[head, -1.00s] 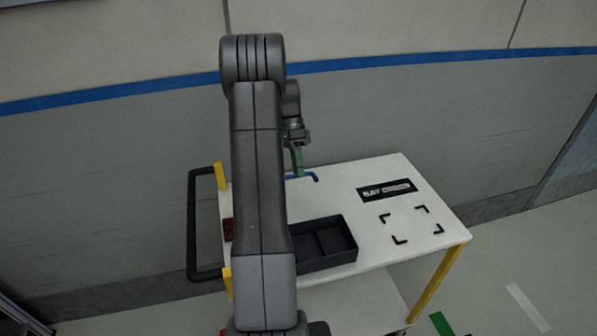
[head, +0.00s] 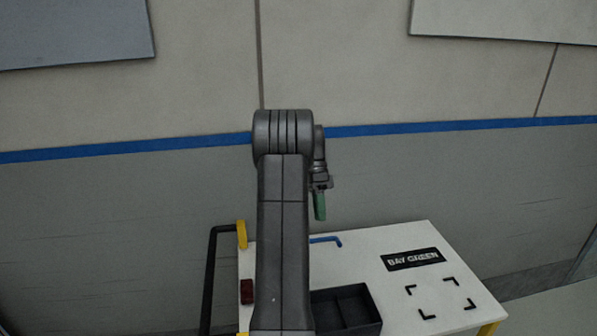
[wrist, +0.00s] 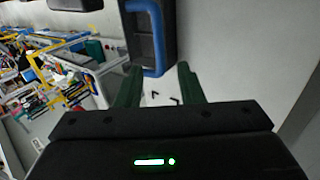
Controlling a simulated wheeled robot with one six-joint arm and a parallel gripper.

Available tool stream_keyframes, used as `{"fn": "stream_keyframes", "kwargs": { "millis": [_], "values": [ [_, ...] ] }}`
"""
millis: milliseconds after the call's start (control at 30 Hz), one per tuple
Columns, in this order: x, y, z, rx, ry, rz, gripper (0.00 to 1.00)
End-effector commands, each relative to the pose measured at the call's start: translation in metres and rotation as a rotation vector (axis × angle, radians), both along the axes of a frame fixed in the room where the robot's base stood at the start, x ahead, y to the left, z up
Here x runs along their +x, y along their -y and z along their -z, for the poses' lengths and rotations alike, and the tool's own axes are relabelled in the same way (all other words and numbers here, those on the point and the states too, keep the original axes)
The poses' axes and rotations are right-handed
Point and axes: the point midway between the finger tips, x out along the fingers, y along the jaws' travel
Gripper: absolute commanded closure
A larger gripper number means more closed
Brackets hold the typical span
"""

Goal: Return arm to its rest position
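My gripper (head: 319,218) hangs from my raised arm above the back of the white cart (head: 405,285), just above a blue bent rod (head: 326,240) in the head view. In the wrist view its two green fingers (wrist: 161,85) stand apart with nothing clasped between them. The blue rod (wrist: 157,40) shows there beyond the fingertips, in front of a black tray (wrist: 170,30). My arm hides part of the cart's left side and part of the rod in the head view.
The black two-part tray (head: 346,310) sits at the cart's front. A dark red block (head: 247,291) lies left of my arm. A "BAY GREEN" label (head: 413,259) and black corner marks (head: 440,299) are on the clear right side. A black handle (head: 210,275) stands left. A wall is behind.

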Motion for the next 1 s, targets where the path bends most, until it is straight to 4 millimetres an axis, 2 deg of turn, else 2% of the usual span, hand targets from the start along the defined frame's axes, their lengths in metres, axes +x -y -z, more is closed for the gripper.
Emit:
{"fn": "stream_keyframes", "kwargs": {
  "millis": [167, 433, 700, 1000],
  "values": [
    [-0.014, 0.001, 0.017, 0.0, -0.003, 0.0, 0.66],
    [-0.041, 0.004, 0.054, -0.001, -0.001, 0.0, 0.66],
    [-0.047, 0.004, 0.049, 0.004, 0.075, 0.0, 0.66],
    [-0.049, 0.004, 0.048, 0.004, 0.084, 0.0, 0.66]
  ]
}}
